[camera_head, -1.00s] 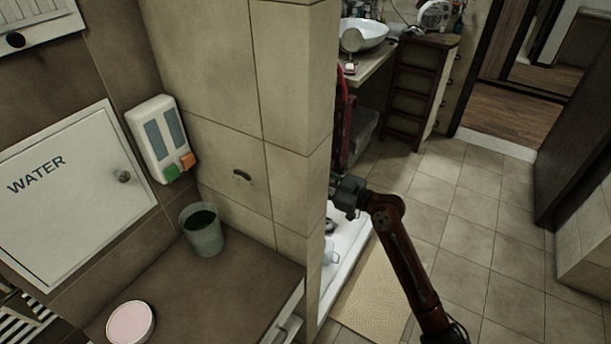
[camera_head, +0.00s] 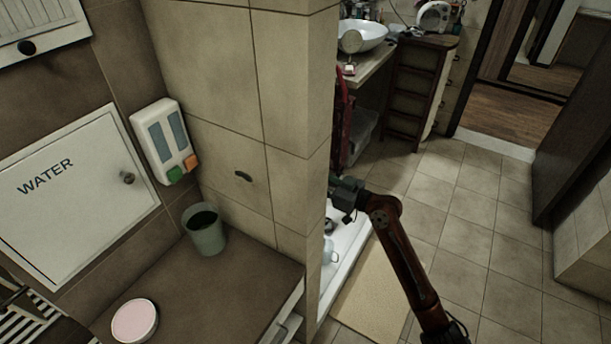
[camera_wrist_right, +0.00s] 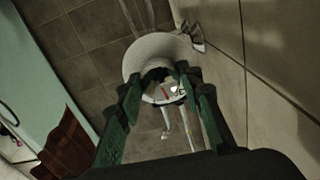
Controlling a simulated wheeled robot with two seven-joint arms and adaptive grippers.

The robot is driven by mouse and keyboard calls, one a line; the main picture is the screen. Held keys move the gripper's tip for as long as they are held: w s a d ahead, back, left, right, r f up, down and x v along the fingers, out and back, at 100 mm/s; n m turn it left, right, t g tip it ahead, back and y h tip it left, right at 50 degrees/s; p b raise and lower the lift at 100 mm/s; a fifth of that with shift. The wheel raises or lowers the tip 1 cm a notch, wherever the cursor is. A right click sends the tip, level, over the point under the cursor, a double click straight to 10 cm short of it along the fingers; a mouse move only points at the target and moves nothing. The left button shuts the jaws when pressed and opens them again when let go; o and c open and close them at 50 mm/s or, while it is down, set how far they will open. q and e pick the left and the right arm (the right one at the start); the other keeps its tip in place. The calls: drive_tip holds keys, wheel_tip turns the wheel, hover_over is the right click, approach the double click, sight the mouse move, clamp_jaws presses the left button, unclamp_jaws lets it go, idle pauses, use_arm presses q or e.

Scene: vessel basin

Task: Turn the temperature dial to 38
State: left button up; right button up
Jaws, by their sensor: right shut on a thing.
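In the right wrist view, a round white dial (camera_wrist_right: 157,50) sits between the fingers of my right gripper (camera_wrist_right: 160,80). The green-sided fingers are shut on it from both sides. A pale face (camera_wrist_right: 166,93) with a small red mark shows between them; any numbers are too small to read. In the head view my right arm comes in from the lower right. Its wrist end reaches behind the tiled partition edge, which hides the fingertips and dial. My left gripper is not in view.
The tiled partition (camera_head: 293,100) stands beside my right wrist. Past it is a white shower tray (camera_head: 350,240) with a beige mat (camera_head: 372,298). A grey-green cup (camera_head: 205,232) and a pink-topped round tin (camera_head: 135,321) stand on the brown counter (camera_head: 215,290). The floor (camera_head: 455,245) is clear.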

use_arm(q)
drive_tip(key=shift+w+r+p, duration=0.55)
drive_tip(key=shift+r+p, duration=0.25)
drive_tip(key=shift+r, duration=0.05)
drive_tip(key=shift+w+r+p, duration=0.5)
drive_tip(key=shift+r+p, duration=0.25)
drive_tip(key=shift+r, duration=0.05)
use_arm(e)
drive_tip(key=shift+r+m, duration=0.1)
drive_tip(key=shift+m, duration=2.8)
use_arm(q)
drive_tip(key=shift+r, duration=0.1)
use_arm(e)
drive_tip(key=o, duration=1.1)
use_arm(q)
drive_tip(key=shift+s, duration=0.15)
use_arm(e)
drive_tip(key=shift+d, duration=0.15)
drive_tip(key=v, duration=1.1)
drive_tip(key=shift+s+d, duration=0.25)
drive_tip(key=shift+d, duration=0.05)
